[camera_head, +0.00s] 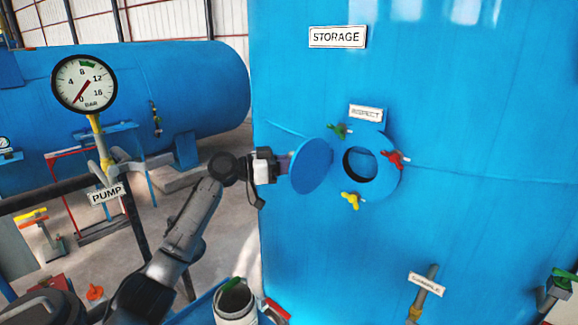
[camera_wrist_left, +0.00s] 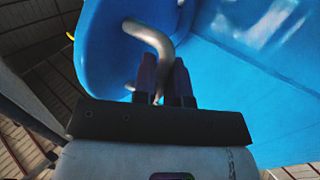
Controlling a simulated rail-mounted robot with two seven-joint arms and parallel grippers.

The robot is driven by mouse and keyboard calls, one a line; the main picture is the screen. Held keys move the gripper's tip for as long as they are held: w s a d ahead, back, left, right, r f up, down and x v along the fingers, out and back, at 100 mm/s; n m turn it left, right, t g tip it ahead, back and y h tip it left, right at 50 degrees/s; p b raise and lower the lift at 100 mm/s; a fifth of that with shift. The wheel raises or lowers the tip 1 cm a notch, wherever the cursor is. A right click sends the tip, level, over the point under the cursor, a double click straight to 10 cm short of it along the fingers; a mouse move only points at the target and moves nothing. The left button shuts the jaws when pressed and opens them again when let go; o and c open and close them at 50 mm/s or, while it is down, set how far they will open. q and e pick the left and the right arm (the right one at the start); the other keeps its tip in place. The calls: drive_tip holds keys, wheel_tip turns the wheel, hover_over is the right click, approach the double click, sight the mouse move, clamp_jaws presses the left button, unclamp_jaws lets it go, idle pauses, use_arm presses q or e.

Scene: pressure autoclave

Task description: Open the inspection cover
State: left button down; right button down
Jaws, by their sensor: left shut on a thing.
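The inspection cover (camera_head: 312,166) is a round blue disc on the storage tank (camera_head: 480,215). It stands swung out to the left of the round opening (camera_head: 360,163), whose dark inside shows. Green (camera_head: 339,130), red (camera_head: 396,158) and yellow (camera_head: 350,200) wing clamps sit around the opening's rim. My left gripper (camera_head: 284,166) is at the cover's left side. In the left wrist view, its fingers (camera_wrist_left: 166,82) are shut on the curved metal handle (camera_wrist_left: 155,38) of the cover (camera_wrist_left: 100,50). My right gripper is not in view.
A pressure gauge (camera_head: 84,83) on a yellow stem and a PUMP sign (camera_head: 107,194) stand at the left. A white pipe-like container (camera_head: 235,302) is below my left arm. A SAMPLE tap (camera_head: 424,292) juts from the tank at lower right.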

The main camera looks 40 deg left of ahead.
use_arm(q)
drive_tip(key=c, duration=1.2)
unclamp_jaws()
drive_tip(key=shift+b+v, duration=2.9)
drive_tip(key=shift+v, duration=3.95)
drive_tip(key=shift+w+f, duration=0.1)
